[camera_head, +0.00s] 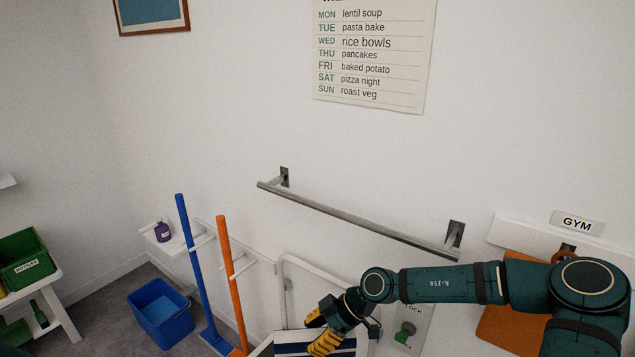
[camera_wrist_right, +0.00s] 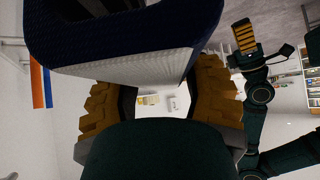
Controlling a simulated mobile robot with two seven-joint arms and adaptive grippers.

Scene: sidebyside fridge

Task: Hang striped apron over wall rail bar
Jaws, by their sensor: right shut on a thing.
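The wall rail bar (camera_head: 350,222) is a bare grey metal bar on two wall brackets in the middle of the head view. My right gripper (camera_head: 318,335) is below it at the bottom of the head view. Its yellow fingers are shut on the striped apron (camera_head: 289,347), whose navy and white bands show partly at the lower picture edge. In the right wrist view the apron (camera_wrist_right: 120,40) shows as navy and white cloth between the fingers. My left gripper (camera_wrist_right: 244,38) shows small at the upper right there; its jaw opening is unclear. It is outside the head view.
A blue mop handle (camera_head: 195,270) and an orange one (camera_head: 231,280) lean left of the rail, near a blue bucket (camera_head: 160,308). A menu poster (camera_head: 370,55) hangs above. A GYM sign (camera_head: 577,223) is at right. The wall around the bar is clear.

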